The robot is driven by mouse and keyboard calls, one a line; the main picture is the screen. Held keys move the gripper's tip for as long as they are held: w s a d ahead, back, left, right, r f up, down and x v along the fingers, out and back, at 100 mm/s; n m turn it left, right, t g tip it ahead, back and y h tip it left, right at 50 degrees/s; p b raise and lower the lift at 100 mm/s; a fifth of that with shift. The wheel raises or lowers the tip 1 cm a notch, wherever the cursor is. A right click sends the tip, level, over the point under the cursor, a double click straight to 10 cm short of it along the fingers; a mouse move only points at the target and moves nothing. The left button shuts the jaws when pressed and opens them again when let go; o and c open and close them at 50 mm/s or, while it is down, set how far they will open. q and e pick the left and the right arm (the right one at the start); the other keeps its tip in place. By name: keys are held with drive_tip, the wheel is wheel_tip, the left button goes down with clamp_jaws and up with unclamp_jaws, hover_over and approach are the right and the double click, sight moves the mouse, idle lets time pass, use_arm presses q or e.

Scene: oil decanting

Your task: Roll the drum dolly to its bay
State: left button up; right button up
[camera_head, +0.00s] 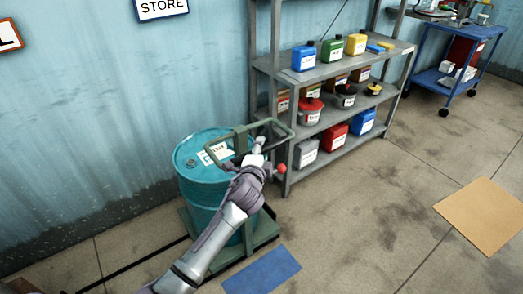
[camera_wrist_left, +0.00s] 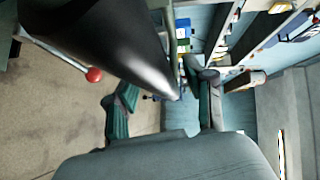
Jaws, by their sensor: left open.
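The drum dolly (camera_head: 268,229) is a grey-green platform with a raised tube handle (camera_head: 284,126). It carries a teal drum (camera_head: 203,196) with a white label, upright against the blue wall. My left gripper (camera_head: 258,146) is at the dolly's handle, its jaws open; contact with the handle cannot be told. In the left wrist view the open fingers (camera_wrist_left: 160,98) stand apart. A red knob (camera_head: 281,168) on a rod is just right of my left wrist; it also shows in the left wrist view (camera_wrist_left: 94,74). Two floor patches show: blue (camera_head: 262,272) and tan (camera_head: 485,214). My right gripper is not in view.
A grey shelf rack (camera_head: 345,58) with cans and jugs stands right behind the dolly, close to it. A blue cart (camera_head: 447,83) stands at the far right. The concrete floor (camera_head: 375,215) between the dolly and the tan patch is clear.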

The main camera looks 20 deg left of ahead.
use_arm(q)
drive_tip(key=shift+w, duration=0.35)
clamp_jaws()
